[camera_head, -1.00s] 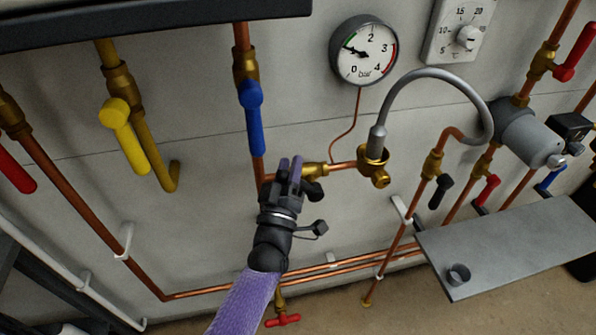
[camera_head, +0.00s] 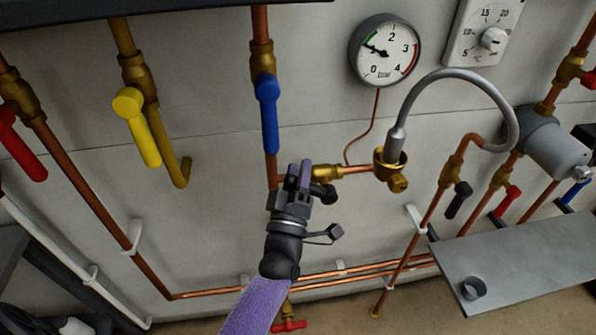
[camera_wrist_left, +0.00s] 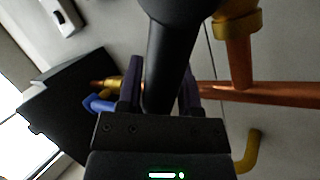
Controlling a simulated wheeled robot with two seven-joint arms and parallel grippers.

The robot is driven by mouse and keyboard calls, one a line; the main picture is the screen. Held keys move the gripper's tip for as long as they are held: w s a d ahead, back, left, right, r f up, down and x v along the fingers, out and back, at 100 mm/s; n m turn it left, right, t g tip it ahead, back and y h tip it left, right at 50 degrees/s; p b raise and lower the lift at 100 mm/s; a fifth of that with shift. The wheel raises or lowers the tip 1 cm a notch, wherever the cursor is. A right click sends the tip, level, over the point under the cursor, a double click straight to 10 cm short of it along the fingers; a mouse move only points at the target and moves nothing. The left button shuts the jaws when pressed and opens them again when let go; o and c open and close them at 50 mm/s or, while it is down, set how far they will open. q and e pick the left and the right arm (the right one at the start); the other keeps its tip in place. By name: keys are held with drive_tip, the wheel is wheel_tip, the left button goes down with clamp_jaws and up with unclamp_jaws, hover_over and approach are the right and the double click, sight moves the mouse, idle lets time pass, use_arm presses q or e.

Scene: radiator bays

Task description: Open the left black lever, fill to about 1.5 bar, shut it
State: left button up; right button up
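My left gripper (camera_head: 300,176) is at the left black lever (camera_head: 325,193), on the brass valve left of the filling hose, and covers much of it. In the left wrist view the black lever (camera_wrist_left: 165,75) runs between the two fingers (camera_wrist_left: 161,88), with little or no gap; whether they press on it I cannot tell. The round pressure gauge (camera_head: 385,50) has its needle near 1 bar, at the low end of the green band. The grey hose (camera_head: 458,75) arches from the brass fitting (camera_head: 392,172) to the right. My right gripper is not in view.
A blue lever (camera_head: 268,112) hangs just above my left gripper, a yellow lever (camera_head: 142,135) farther left. A second black lever (camera_head: 458,200) and a red one (camera_head: 507,203) are to the right. A grey shelf (camera_head: 520,258) juts out at lower right.

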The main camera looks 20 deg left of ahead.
use_arm(q)
drive_tip(key=shift+o, duration=1.3)
drive_tip(key=v, duration=1)
